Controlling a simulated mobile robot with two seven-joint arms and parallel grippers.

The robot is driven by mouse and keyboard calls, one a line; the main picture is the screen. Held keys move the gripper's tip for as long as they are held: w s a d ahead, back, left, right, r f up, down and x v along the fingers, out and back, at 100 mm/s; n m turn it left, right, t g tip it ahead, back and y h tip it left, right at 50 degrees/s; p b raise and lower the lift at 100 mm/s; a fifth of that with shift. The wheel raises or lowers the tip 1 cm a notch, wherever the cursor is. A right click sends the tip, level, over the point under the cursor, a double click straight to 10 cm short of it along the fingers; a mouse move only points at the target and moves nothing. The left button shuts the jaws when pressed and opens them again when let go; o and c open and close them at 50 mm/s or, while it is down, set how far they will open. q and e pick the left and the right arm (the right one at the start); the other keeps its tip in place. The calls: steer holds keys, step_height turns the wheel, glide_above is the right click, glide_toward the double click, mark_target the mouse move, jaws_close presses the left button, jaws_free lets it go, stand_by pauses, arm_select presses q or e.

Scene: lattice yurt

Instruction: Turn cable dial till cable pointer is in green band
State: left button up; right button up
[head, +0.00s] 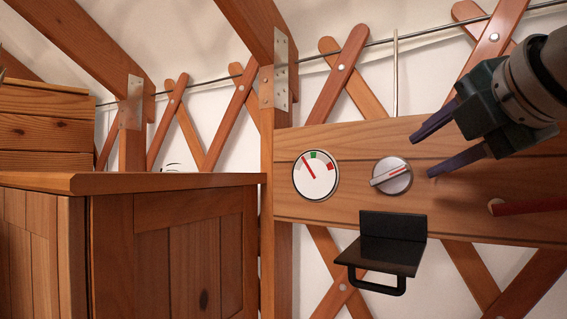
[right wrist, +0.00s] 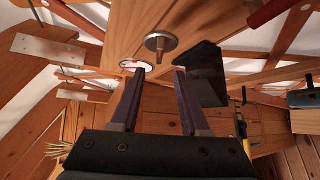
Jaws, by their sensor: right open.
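The cable dial (head: 391,175) is a round silver knob with a red-marked grip bar, on the wooden board; the bar tilts up to the right. The dial also shows in the right wrist view (right wrist: 161,43), ahead of the fingertips. The white gauge (head: 316,180) is left of the dial. Its red cable pointer (head: 308,165) points up and left, outside the green band (head: 314,155) at the top. My right gripper (head: 422,156) is open and empty, just right of the dial and apart from it. My left gripper is out of view.
A black bracket shelf (head: 385,253) sticks out below the dial. A red rod (head: 530,207) is on the board at the right. A wooden cabinet (head: 170,182) stands at the left. A thin metal rod (head: 395,75) rises above the board.

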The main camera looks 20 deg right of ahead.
mark_target(394, 173)
steer(key=x, duration=0.9)
steer(key=shift+w+d, duration=0.15)
steer(key=shift+w, duration=0.2)
jaws_close()
